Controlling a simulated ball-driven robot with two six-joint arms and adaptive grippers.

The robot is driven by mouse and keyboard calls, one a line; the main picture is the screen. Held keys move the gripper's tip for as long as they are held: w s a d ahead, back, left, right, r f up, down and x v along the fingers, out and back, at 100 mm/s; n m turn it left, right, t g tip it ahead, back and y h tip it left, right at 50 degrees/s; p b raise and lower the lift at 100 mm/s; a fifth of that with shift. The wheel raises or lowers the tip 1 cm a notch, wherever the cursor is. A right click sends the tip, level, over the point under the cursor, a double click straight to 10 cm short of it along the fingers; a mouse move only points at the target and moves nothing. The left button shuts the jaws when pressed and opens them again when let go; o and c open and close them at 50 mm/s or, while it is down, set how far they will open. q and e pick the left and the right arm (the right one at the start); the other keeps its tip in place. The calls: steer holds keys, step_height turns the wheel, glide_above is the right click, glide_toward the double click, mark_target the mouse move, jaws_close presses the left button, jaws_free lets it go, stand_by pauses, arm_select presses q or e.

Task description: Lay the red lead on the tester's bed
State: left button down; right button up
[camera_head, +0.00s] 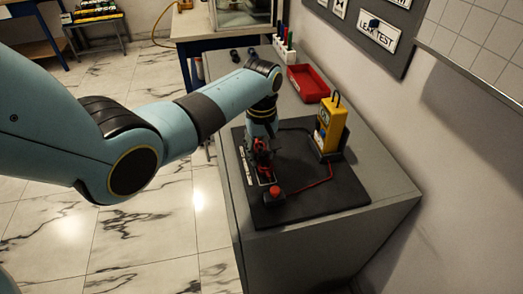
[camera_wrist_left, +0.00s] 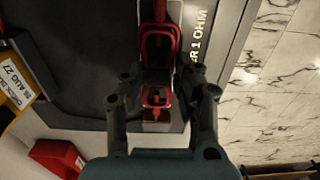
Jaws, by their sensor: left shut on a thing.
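My left gripper (camera_head: 262,150) points down over the dark board, beside a pale strip. In the left wrist view its two fingers (camera_wrist_left: 160,100) stand either side of a red clip-like piece (camera_wrist_left: 157,97), and the gripper is shut on it. The red lead (camera_head: 320,183) runs over the board near a red-topped block (camera_head: 275,192). The yellow tester (camera_head: 331,125) stands upright on the board to the right; its edge also shows in the left wrist view (camera_wrist_left: 8,108). The tester's bed cannot be told apart clearly. My right gripper is out of view.
The dark board (camera_head: 335,195) lies on a grey cabinet top. A red tray (camera_head: 308,83) and several coloured markers (camera_head: 284,42) stand behind it. A wall borders the right side. A pale strip reading "R 1 OHM" (camera_wrist_left: 198,35) lies beside the clip.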

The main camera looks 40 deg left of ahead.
arm_select(q)
steer(key=shift+f+b, duration=0.45)
steer(key=shift+f, duration=0.45)
steer(key=c, duration=0.9)
jaws_free()
steer(key=shift+o, duration=0.5)
steer(key=o, duration=0.4)
step_height(320, 180, up, 8)
steer(key=p, duration=0.9)
steer(key=shift+r, duration=0.1)
